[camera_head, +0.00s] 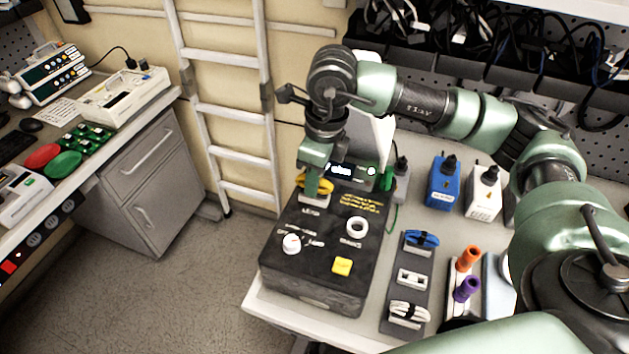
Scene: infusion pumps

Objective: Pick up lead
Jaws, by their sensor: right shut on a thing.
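My right gripper (318,190) points down over the back left of a black box (318,254). It is shut on a yellow looped lead (325,186), whose coil shows on both sides of the fingers. I cannot tell whether the lead still touches the box top. A blue lead (421,239) and a white lead (408,314) lie bundled on a dark grey holder strip (408,295) to the right of the box. My left gripper is not in view.
The box top carries a yellow button (342,266), a white ring (357,226) and a white knob (291,243). Blue (443,184) and white (484,196) blocks stand behind the holder. Orange (468,258) and purple (466,289) pieces stand to its right.

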